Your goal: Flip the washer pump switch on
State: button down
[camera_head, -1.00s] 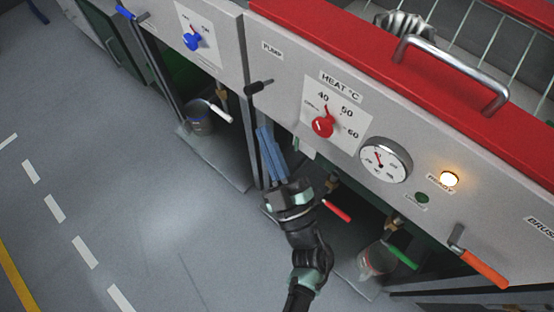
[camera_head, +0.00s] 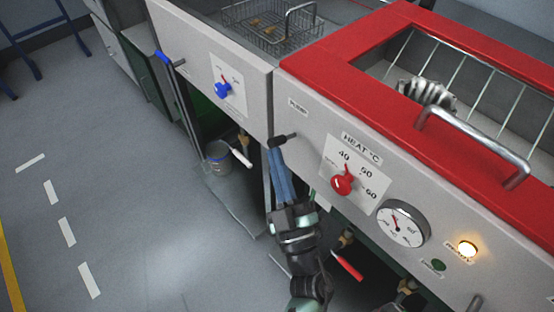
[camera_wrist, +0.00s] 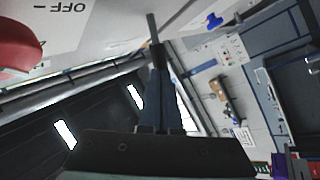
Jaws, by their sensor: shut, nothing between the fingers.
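The pump switch (camera_head: 284,139) is a short black lever on the grey front panel, below a small PUMP label (camera_head: 298,106). It points to the right in the head view. My gripper (camera_head: 275,152) is shut and empty, with its blue fingers pointing up. Its fingertips are just below the lever, near its left end; I cannot tell whether they touch it. In the wrist view, the shut fingers (camera_wrist: 158,58) end at a thin grey rod (camera_wrist: 152,28), which appears to be the lever. An OFF mark (camera_wrist: 68,8) shows at the upper left there.
A red heat knob (camera_head: 341,185), a gauge (camera_head: 403,223) and a lit amber lamp (camera_head: 467,249) are to the right on the panel. A blue knob (camera_head: 222,91) is to the left. A red-handled valve (camera_head: 347,265) is under the panel. Floor at left is clear.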

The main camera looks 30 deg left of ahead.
jog(key=r+m+h+p, duration=0.1)
jog(key=p, duration=0.1)
jog(key=m+p, duration=0.1)
jog(key=p, duration=0.1)
jog(key=shift+w+r+m+h+p, duration=0.15)
jog(key=shift+r+m+h+p, duration=0.15)
jog(key=shift+r+h+p, duration=0.1)
jog(key=shift+f, duration=0.1)
